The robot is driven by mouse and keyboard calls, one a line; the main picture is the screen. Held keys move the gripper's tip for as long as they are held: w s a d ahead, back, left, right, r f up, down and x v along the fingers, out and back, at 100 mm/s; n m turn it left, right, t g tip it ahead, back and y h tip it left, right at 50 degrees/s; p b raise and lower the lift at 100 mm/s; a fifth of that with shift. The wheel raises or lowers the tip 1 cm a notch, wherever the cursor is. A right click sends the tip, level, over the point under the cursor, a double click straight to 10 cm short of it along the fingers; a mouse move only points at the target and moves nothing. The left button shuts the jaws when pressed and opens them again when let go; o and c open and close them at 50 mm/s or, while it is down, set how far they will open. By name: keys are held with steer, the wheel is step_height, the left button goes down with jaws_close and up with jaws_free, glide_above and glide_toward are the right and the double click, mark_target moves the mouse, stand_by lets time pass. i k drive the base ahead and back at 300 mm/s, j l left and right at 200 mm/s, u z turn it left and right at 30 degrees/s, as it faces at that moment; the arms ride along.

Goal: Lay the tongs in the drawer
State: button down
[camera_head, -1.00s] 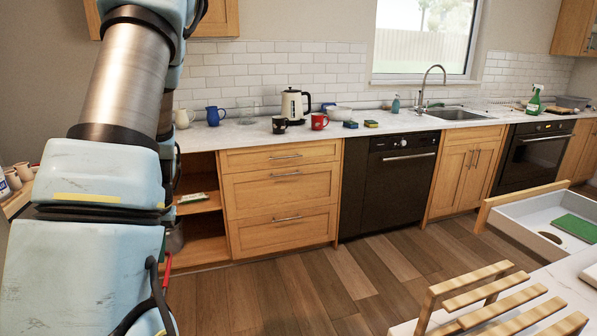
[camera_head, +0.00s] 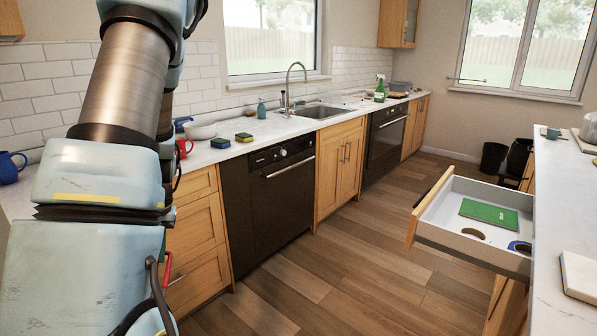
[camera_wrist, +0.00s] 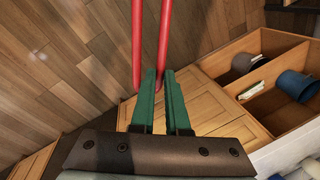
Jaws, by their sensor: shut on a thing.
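My gripper (camera_wrist: 159,78) shows in the wrist view, with its green fingers shut on the red tongs (camera_wrist: 164,40). Two long red bars of the tongs reach away from the fingertips to the top edge, above the wood floor. The rest of the tongs is out of view. The open drawer (camera_head: 468,244) is at the right in the head view, pulled out from the near counter. It holds a flat green object (camera_head: 489,212), a brown ring (camera_head: 473,233) and a blue round object (camera_head: 519,247). My gripper is not visible in the head view.
In the wrist view, an open cabinet (camera_wrist: 270,98) with a blue pot (camera_wrist: 297,85) is close on the right. In the head view, the counter (camera_head: 565,225) beside the drawer holds a pale block (camera_head: 580,275). The floor (camera_head: 350,265) before the drawer is clear.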

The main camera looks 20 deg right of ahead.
mark_target(501, 233)
steer(key=i+l+z, duration=0.25)
steer(key=i+z, duration=0.15)
steer(key=i+l+z, duration=0.1)
steer(key=i+z, duration=0.3)
steer(key=i+j+z, duration=0.1)
steer(key=i+z, duration=0.3)
steer(key=i+j+z, duration=0.2)
steer(key=i+z, duration=0.25)
steer(key=i, duration=1.1)
